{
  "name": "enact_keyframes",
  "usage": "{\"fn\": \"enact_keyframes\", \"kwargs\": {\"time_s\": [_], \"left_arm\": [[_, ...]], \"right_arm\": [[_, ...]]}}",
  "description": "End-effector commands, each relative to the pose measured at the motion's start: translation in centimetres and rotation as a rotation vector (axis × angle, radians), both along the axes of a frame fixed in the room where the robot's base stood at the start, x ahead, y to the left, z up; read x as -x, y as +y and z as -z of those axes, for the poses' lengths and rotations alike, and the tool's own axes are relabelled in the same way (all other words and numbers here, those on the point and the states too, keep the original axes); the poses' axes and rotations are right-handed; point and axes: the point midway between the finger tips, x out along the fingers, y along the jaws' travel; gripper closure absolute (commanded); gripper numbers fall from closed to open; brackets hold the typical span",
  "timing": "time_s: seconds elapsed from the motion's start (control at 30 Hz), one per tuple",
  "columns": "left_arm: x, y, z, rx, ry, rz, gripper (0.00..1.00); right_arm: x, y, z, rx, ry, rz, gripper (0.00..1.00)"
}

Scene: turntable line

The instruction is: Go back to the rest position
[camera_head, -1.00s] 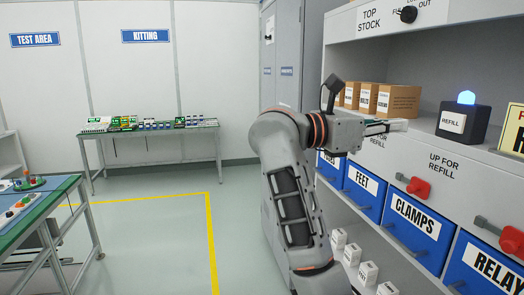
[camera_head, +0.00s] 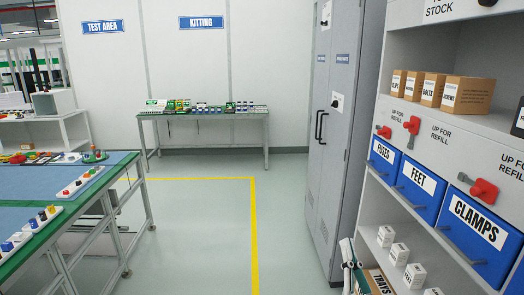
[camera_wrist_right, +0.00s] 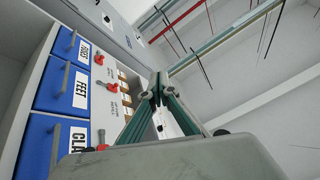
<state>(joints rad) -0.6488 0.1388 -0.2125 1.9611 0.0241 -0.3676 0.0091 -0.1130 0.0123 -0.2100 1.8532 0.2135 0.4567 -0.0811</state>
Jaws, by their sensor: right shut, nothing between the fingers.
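My right gripper (camera_head: 347,250) shows at the bottom of the head view, in front of the lower shelf with the small white boxes. Only its fingers show there, pointing up; the rest of the arm is out of the frame. In the right wrist view the two fingers (camera_wrist_right: 158,88) meet at their tips with nothing between them, so it is shut and empty. My left gripper is in neither view.
A shelf unit on the right holds cartons (camera_head: 465,95), red handles (camera_head: 411,125) and blue drawers such as CLAMPS (camera_head: 478,232). A grey cabinet (camera_head: 343,130) stands beside it. A workbench (camera_head: 85,212) is at left, a kitting table (camera_head: 205,113) behind. The middle floor is clear.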

Motion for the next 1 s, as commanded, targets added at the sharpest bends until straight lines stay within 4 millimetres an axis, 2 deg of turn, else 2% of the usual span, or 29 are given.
{"fn": "enact_keyframes", "kwargs": {"time_s": [0.03,0.2,0.27,0.3,0.4,0.5,0.6,0.7,0.8,1.0], "left_arm": [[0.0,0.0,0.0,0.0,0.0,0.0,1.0],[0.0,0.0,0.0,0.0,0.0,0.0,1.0],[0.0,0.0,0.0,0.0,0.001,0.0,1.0],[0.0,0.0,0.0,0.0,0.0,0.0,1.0],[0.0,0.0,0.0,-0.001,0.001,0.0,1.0],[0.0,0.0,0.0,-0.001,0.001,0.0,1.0],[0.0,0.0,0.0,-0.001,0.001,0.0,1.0],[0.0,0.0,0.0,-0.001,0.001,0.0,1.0],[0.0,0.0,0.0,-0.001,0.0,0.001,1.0],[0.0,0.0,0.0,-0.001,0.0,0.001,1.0]], "right_arm": [[0.9,0.7,3.7,0.069,0.096,-0.011,1.0],[4.9,2.1,14.7,0.289,0.383,-0.054,1.0],[6.8,2.3,18.4,0.363,0.481,-0.07,1.0],[8.2,2.3,20.7,0.41,0.544,-0.082,1.0],[12.2,2.1,26.1,0.524,0.694,-0.11,1.0],[16.0,1.5,30.3,0.621,0.821,-0.135,1.0],[19.1,0.9,33.2,0.692,0.913,-0.155,1.0],[21.1,0.4,34.7,0.736,0.968,-0.166,1.0],[21.9,0.2,35.4,0.754,0.993,-0.172,1.0],[22.0,0.2,35.5,0.758,0.996,-0.172,1.0]]}}
